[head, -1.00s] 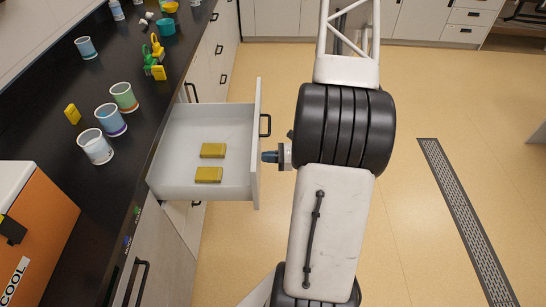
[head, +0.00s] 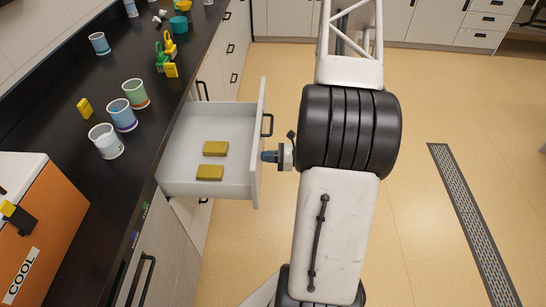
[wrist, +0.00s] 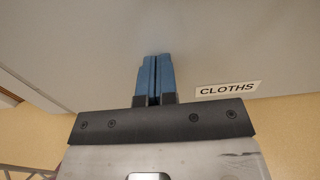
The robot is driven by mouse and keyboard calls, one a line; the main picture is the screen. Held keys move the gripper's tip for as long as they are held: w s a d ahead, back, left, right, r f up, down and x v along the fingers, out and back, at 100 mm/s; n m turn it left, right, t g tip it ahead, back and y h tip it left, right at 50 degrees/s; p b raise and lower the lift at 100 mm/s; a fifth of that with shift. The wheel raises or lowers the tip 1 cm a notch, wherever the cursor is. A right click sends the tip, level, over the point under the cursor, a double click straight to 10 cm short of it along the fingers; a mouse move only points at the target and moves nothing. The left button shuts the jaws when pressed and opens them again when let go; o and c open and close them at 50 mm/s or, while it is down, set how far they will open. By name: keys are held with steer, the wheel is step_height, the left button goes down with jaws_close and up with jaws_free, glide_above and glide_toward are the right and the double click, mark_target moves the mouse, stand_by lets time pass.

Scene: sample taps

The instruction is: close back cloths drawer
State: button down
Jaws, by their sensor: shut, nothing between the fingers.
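The open drawer (head: 185,188) is white and sticks out from the counter on the left, with two yellow-brown folded cloths (head: 215,148) (head: 210,172) inside. Its front (head: 260,130) has a dark handle (head: 267,125). My gripper (head: 263,156) is at the outer face of the front, just nearer than the handle in the head view. In the wrist view, my gripper's blue fingers (wrist: 153,72) are together and empty. They appear to touch the pale front beside the CLOTHS label (wrist: 228,88). The exact contact is hard to see.
The dark counter (head: 95,185) holds cups (head: 106,141), a yellow block (head: 84,107), green and yellow items (head: 167,62) and an orange COOL box (head: 45,235). The floor (head: 420,110) to the right is clear, with a drain grate (head: 470,220).

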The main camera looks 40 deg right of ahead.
glide_above(186, 164)
steer(key=shift+s+d, duration=0.1)
steer(key=shift+s, duration=0.2)
steer(key=shift+w+a, duration=0.2)
steer(key=shift+w, duration=0.05)
steer(key=shift+w+r, duration=0.1)
steer(key=shift+w, duration=0.05)
stand_by(0.4)
steer(key=shift+v, duration=7.4)
steer(key=shift+a, duration=0.1)
